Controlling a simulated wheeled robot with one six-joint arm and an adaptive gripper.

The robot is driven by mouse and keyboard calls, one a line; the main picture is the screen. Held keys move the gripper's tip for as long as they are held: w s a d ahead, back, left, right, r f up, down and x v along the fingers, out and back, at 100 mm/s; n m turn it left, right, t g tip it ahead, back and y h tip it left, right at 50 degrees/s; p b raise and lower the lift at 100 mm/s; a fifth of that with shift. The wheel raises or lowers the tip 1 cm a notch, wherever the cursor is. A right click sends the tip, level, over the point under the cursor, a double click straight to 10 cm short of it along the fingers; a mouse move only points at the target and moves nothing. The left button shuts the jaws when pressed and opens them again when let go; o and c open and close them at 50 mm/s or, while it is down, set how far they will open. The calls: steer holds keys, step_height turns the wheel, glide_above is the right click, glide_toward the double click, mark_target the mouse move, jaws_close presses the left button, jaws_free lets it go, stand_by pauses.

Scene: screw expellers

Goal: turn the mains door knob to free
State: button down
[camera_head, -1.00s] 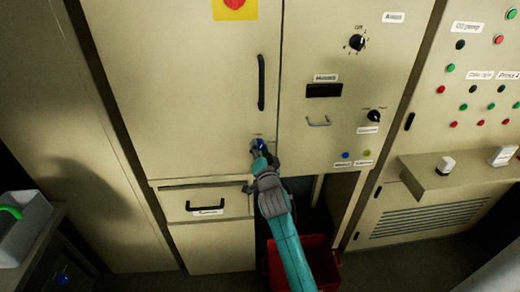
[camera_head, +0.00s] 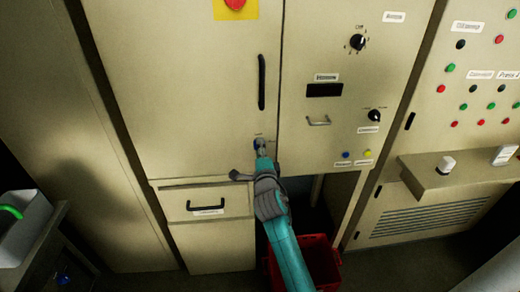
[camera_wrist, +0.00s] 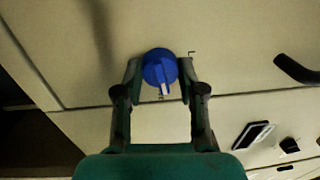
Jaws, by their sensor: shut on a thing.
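The mains door knob (camera_wrist: 160,68) is a round blue knob with a raised grip bar, on the beige cabinet door. In the wrist view it sits between my two fingertips, and a small pale mark shows near its lower rim. My gripper (camera_wrist: 160,76) is shut on the knob, one finger on each side. In the head view my gripper (camera_head: 261,147) reaches up to the door below its black handle (camera_head: 262,82) and hides most of the knob. The lettering around the knob is too small to read.
The red emergency button (camera_head: 235,4) is high on the same door. A drawer with a black handle (camera_head: 206,205) is below. A panel with dials (camera_head: 357,42) is to the right. A red bin (camera_head: 318,262) stands on the floor beside my arm.

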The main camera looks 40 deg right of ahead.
steer(key=shift+f+m, duration=0.1)
steer(key=shift+m, duration=1)
steer(key=c, duration=0.7)
jaws_free()
steer(key=shift+s+a, duration=0.1)
steer(key=v, duration=1.1)
steer(key=shift+s+a, duration=0.25)
steer(key=shift+f, duration=0.1)
